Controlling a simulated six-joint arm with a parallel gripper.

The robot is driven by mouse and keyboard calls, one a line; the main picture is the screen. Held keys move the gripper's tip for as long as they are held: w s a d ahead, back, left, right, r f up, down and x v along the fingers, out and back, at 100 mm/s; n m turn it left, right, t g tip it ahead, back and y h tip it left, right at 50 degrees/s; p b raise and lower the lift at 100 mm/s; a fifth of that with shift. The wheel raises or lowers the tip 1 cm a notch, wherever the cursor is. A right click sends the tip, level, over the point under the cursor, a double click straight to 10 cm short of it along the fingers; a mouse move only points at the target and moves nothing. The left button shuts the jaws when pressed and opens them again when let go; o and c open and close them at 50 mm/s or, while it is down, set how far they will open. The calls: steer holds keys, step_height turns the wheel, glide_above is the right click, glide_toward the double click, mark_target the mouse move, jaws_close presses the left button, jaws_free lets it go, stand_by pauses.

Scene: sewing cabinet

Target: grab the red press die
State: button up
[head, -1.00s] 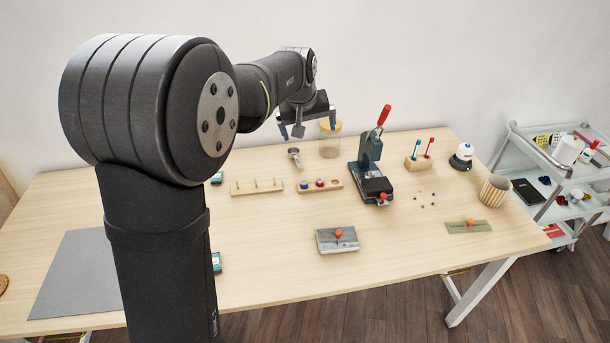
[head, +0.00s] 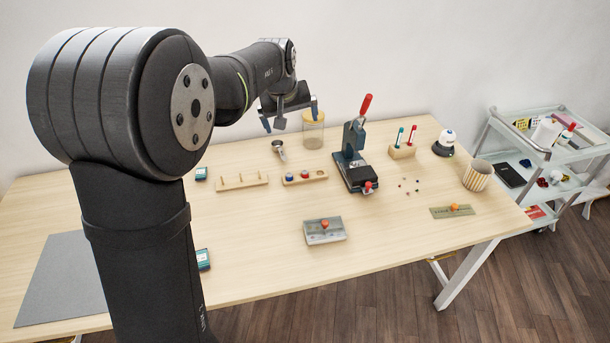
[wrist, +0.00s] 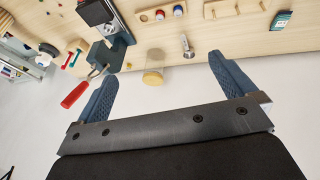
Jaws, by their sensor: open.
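The red press die (head: 304,174) stands in a small wooden holder (head: 321,175) beside a blue die (head: 291,177). My gripper (head: 290,117) is open and empty, high above the far edge of the table, behind the holder. In the wrist view its two blue fingers (wrist: 160,72) are spread wide, with nothing between them and the red die well beyond their tips.
A hand press (head: 355,160) with a red lever stands right of the holder. A glass jar (head: 314,135) and a metal scoop (head: 279,150) stand behind it. A pegged wooden rack (head: 242,182) is to its left.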

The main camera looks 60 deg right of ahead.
steer(key=c, duration=1.2)
steer(key=shift+o, duration=0.2)
steer(key=m+g+y, duration=0.1)
steer(key=m+y, duration=0.2)
steer(key=m, duration=0.3)
glide_above(305, 172)
steer(key=f, duration=2.3)
steer(key=shift+s+a+f, duration=0.15)
steer(key=shift+s+a, duration=0.05)
steer(key=shift+s, duration=0.2)
steer(key=shift+w+f, duration=0.15)
steer(key=shift+f, duration=1.15)
steer(key=shift+w+f, duration=0.15)
steer(key=shift+f, duration=1.15)
